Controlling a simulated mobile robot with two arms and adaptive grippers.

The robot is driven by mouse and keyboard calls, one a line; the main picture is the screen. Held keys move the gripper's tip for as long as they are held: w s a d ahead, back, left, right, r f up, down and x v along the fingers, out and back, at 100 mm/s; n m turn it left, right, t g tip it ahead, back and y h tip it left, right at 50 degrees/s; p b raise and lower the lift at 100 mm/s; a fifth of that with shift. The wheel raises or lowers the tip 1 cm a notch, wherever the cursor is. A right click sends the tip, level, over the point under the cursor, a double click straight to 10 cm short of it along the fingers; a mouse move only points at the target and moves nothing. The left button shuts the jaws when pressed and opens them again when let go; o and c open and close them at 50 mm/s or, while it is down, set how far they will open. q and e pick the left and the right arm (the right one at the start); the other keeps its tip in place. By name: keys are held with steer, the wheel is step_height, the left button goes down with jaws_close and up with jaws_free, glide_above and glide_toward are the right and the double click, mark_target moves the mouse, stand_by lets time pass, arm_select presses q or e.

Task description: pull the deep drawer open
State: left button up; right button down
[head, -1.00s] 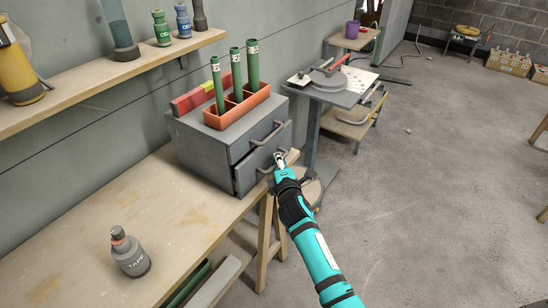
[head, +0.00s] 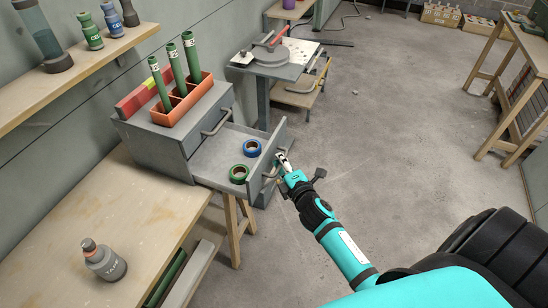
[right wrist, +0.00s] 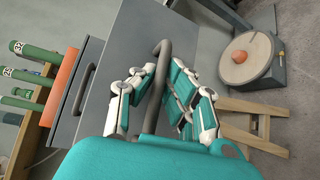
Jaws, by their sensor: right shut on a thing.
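The grey deep drawer (head: 222,158) is the lower one of a small grey cabinet (head: 150,133) on the workbench. It stands well out from the cabinet. A blue tape roll (head: 252,148) and a green tape roll (head: 238,174) lie inside it. My right gripper (head: 283,158) is at the drawer's front, shut on its handle. In the right wrist view the bar handle (right wrist: 158,75) runs between the fingers of my right gripper (right wrist: 160,95). The upper drawer, with its own handle (head: 216,123), is closed. My left gripper is not in view.
An orange holder (head: 182,100) with green tubes stands on the cabinet. A grey bottle (head: 104,260) stands on the wooden workbench (head: 60,215). A side stand with a round machine (head: 274,55) is behind the drawer.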

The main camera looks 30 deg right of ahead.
steer(key=shift+d+r, duration=0.1)
steer(key=shift+r, duration=0.15)
steer(key=c, duration=1.4)
jaws_free()
steer(key=shift+c, duration=0.2)
steer(key=shift+o, duration=0.3)
steer(key=shift+f, duration=0.1)
steer(key=shift+s, duration=0.15)
steer(key=s+a+r, duration=0.1)
steer(key=s, duration=1)
steer(key=shift+s+a+r, duration=0.3)
steer(key=shift+a+r, duration=0.05)
